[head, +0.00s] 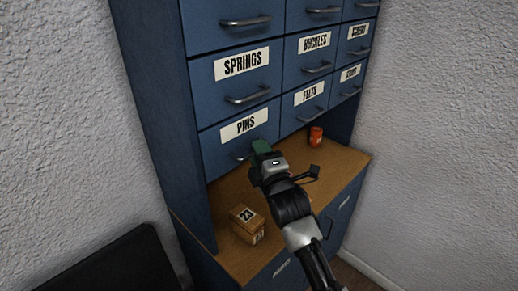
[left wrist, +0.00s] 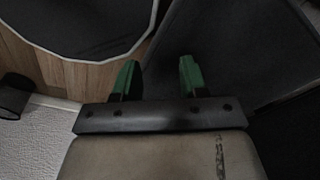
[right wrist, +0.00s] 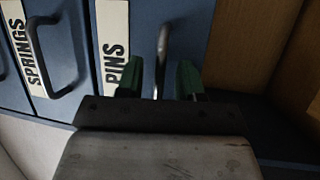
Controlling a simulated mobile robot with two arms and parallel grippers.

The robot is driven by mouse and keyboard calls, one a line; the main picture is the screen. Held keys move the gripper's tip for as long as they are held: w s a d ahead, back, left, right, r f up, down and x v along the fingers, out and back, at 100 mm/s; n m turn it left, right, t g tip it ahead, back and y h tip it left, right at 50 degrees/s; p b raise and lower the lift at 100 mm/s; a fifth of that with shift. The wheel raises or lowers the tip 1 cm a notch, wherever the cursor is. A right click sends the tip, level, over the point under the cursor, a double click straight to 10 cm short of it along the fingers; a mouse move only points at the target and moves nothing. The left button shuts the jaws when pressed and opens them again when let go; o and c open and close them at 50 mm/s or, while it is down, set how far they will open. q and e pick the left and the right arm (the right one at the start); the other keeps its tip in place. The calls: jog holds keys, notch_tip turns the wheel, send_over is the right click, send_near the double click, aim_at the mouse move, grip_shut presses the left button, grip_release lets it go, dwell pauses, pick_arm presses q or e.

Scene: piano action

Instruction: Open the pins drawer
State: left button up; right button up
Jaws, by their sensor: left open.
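The blue pins drawer (head: 238,138) has a white PINS label and sits in the bottom row at the left of the cabinet. It looks shut, its front level with its neighbours. Its metal handle (right wrist: 161,50) stands between the two green fingers of my right gripper (right wrist: 159,80), which are apart. In the head view my right gripper (head: 260,148) is at the drawer's lower right and hides part of the handle. My left gripper (left wrist: 157,80) is open and empty, away from the cabinet, and shows only in the left wrist view.
A wooden ledge (head: 228,206) lies below the drawers. On it stand a small block calendar (head: 246,224) at the left and an orange container (head: 315,136) at the back right. The springs drawer (head: 240,85) is above the pins drawer. The felts drawer (head: 305,103) is to the right.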

jog(key=shift+w+a, duration=0.1)
jog(key=shift+w, duration=0.1)
grip_shut()
dwell(0.3)
